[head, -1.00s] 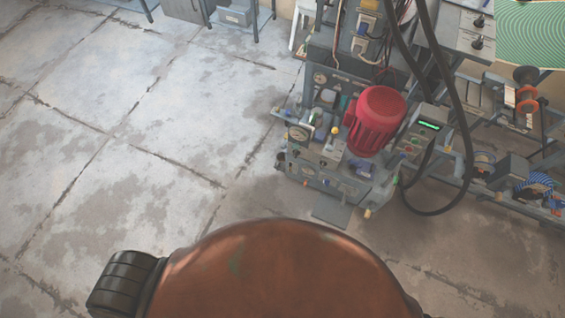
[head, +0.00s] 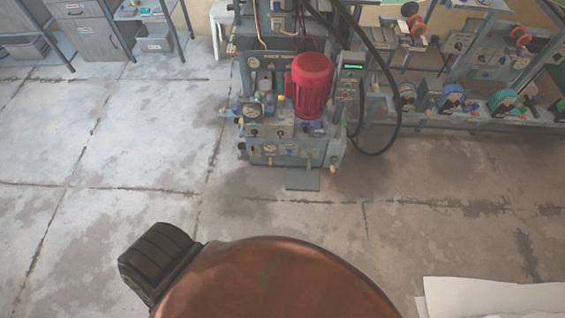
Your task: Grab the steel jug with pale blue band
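I see no steel jug with a pale blue band in the head view. Neither of my grippers is in view. A rounded copper-brown shape with a black ribbed part at its left fills the bottom middle and looks like part of my own body.
A grey press machine (head: 285,150) with a red motor (head: 311,84) stands ahead. A black hose (head: 397,100) loops at its right. Grey racks (head: 470,122) with spools stand at the right, a grey cabinet (head: 90,38) at far left. White sheets (head: 490,298) lie at lower right. Concrete floor (head: 120,150) is clear at left.

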